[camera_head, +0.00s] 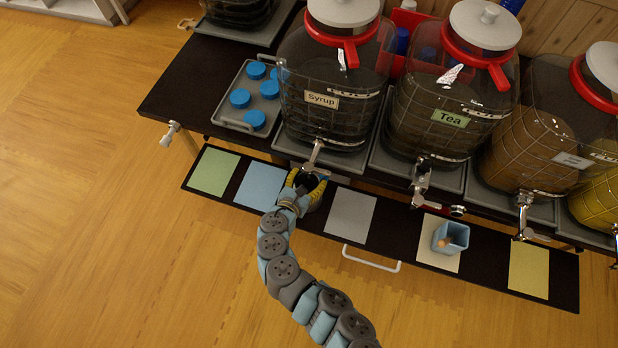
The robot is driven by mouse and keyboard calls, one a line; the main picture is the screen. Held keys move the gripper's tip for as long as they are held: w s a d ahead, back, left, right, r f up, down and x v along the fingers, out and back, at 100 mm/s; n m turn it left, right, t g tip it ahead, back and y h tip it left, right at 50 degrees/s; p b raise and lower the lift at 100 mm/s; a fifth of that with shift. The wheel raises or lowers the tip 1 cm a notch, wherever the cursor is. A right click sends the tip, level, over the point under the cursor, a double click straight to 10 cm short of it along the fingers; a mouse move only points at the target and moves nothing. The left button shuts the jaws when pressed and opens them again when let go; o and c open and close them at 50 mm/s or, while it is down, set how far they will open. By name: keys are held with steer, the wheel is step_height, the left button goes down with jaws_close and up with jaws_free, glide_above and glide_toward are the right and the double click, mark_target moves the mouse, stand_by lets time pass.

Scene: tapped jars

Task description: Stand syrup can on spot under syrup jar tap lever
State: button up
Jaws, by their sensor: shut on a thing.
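The syrup jar (330,110), labelled "Syrup", stands on a tray on the dark table with its metal tap and lever (316,155) facing front. My gripper (306,183) is just below this tap, over the low dark shelf, between the blue and grey mats. Its yellow fingers are shut around a dark, round-topped thing, which seems to be the syrup can (307,181). The fingers hide most of the can, and I cannot tell whether its base touches the shelf. The surface directly under it is also hidden.
The shelf (485,260) carries green (213,171), blue (261,186), grey (352,215) and yellow (528,269) mats. A blue cup (450,237) stands on a cream mat. The tea jar (450,100) and others stand to the right. A tray (233,122) holds several blue lids.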

steer(key=shift+f+b, duration=0.3)
steer(key=shift+f, duration=0.1)
stand_by(0.7)
steer(key=o, duration=1.2)
steer(key=shift+w, duration=0.1)
steer(key=shift+f, duration=0.1)
steer(key=p+v, duration=0.1)
steer(key=v, duration=0.7)
steer(key=shift+p, duration=0.35)
stand_by(0.8)
steer(key=v, duration=1.2)
